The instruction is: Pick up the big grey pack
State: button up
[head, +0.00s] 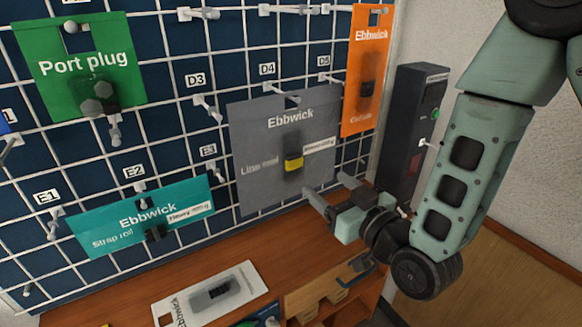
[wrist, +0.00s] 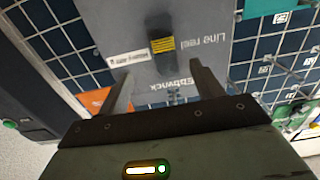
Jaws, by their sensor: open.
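The big grey pack (head: 262,140) reads "Ebbwick" and "Line reel" and has a small black and yellow item at its middle. It hangs on a peg (head: 284,95) under the D4 label on the wire grid. My gripper (head: 326,188) is open and empty at the pack's lower right in the head view. In the wrist view the pack (wrist: 112,28) appears upside down, and the two fingers of my gripper (wrist: 161,76) overlap its picture, one to each side. I cannot tell whether the fingers touch the pack.
An orange pack (head: 353,110) hangs close on the right, beside a dark box (head: 411,120) with a green button. A teal pack (head: 120,222) and a green pack (head: 60,75) hang to the left. A white pack (head: 245,283) lies on the wooden bench (head: 130,293) below.

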aim_at(297, 162)
jog(key=p+x, duration=0.1)
jog(key=x, duration=0.4)
jog(key=shift+r, duration=0.15)
jog(key=shift+a+p+x, duration=0.15)
jog(key=shift+p+x, duration=0.45)
jog(key=shift+x, duration=0.6)
jog(key=shift+a+p+x, duration=0.15)
jog(key=shift+p+x, duration=0.4)
jog(key=shift+x, duration=0.6)
jog(key=shift+s, duration=0.2)
jog(key=c, duration=1.3)
jog(key=shift+c, duration=0.2)
jog(key=shift+r, duration=0.15)
